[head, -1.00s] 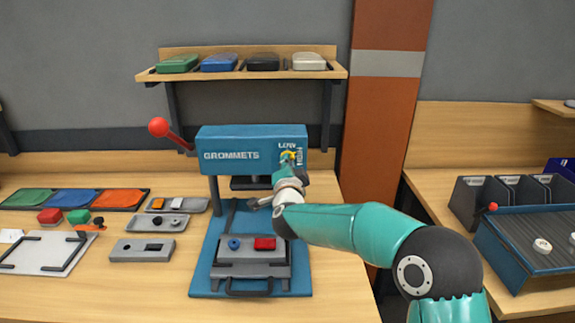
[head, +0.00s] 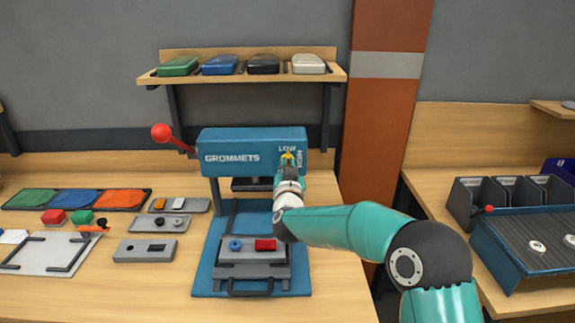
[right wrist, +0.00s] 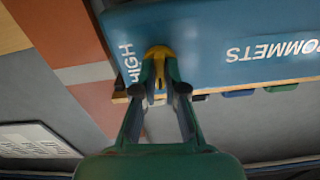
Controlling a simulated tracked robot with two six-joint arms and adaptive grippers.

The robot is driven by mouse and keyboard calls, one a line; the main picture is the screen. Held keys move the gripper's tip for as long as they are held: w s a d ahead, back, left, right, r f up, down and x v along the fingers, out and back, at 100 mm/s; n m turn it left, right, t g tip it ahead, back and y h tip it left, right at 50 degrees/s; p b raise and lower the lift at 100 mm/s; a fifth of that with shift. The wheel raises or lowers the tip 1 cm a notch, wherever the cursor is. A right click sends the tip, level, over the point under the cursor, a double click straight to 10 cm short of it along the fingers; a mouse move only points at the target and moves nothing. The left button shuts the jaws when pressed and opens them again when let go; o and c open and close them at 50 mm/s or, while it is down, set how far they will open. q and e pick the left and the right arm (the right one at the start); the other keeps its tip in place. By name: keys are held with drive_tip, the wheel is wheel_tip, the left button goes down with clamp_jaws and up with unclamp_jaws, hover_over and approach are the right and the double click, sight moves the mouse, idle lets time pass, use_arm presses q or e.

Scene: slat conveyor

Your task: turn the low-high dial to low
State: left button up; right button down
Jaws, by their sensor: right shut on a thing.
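The blue press (head: 225,140), lettered GROMMETS, stands on the table. A yellow dial (head: 288,156) sits on the right of its front face. The word LOW is above the dial and HIGH runs down its right side. My right gripper (head: 289,166) is at the dial from below. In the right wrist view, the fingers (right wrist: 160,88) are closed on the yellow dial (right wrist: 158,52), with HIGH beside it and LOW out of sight. The fingers cover part of the dial, so its exact pointing is hard to tell. My left gripper is not in view.
A red-knobbed lever (head: 162,133) sticks out at the press's left. A grey fixture (head: 253,257) with blue and red parts sits on the press base. A shelf (head: 240,77) with several cases hangs above. A conveyor (head: 530,245) stands at the right.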

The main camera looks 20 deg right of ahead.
drive_tip(key=shift+f+n, duration=0.4)
drive_tip(key=shift+n, duration=0.2)
drive_tip(key=c, duration=1.4)
unclamp_jaws()
drive_tip(key=shift+o, duration=0.8)
drive_tip(key=shift+r, duration=0.2)
drive_tip(key=shift+s, duration=0.15)
